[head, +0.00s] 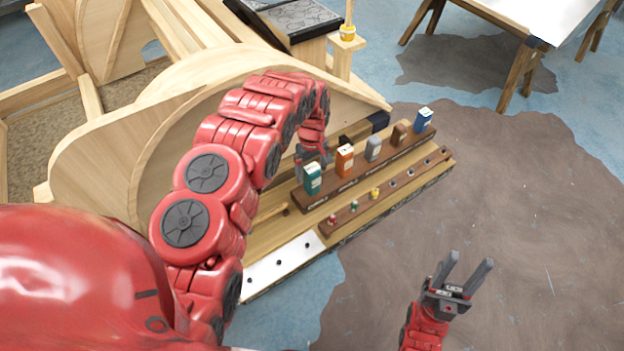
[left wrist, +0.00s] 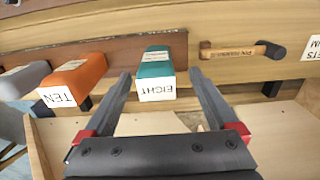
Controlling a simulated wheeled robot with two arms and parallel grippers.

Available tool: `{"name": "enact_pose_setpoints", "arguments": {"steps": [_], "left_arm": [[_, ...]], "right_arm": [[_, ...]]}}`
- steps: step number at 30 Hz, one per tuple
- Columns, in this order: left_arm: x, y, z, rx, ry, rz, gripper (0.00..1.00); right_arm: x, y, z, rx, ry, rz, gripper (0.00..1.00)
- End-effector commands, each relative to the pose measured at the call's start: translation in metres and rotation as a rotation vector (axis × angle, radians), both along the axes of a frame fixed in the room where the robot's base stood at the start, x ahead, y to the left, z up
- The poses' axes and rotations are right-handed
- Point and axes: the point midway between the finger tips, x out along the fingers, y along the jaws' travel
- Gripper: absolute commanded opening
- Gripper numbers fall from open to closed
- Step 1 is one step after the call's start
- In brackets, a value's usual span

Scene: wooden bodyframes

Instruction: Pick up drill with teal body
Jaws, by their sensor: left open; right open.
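The drill with the teal body (head: 313,178) stands in the near end of a dark wooden rack on the workbench. It also shows in the left wrist view as a teal block (left wrist: 154,66) with a white label reading EIGHT upside down. My left gripper (head: 312,160) is just behind the teal drill in the head view, partly hidden. In the left wrist view its two fingers (left wrist: 160,76) are apart, with the teal body between and beyond their tips; I see no grip on it. My right gripper (head: 466,274) is open and empty over the floor.
Orange (head: 344,160), grey (head: 373,148), brown (head: 398,135) and blue (head: 423,120) drills stand along the same rack. A wooden-handled hammer (left wrist: 243,50) lies beside the teal one. A curved wooden panel (head: 110,165) stands behind.

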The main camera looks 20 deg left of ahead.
Motion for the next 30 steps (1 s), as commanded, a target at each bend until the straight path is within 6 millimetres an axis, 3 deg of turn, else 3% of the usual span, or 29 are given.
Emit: {"name": "enact_pose_setpoints", "arguments": {"steps": [12, 21, 30], "left_arm": [[0.006, 0.001, -0.027, -0.001, -0.002, 0.0, 0.93], [0.006, 0.001, -0.049, -0.001, 0.001, 0.0, 0.93], [0.007, 0.002, -0.05, 0.0, -0.002, 0.0, 0.93]], "right_arm": [[0.0, 0.0, 0.024, 0.0, 0.0, 0.0, 0.5], [0.0, 0.0, 0.023, 0.0, 0.0, 0.0, 0.5], [0.0, 0.0, 0.023, 0.0, 0.0, 0.0, 0.5]]}}
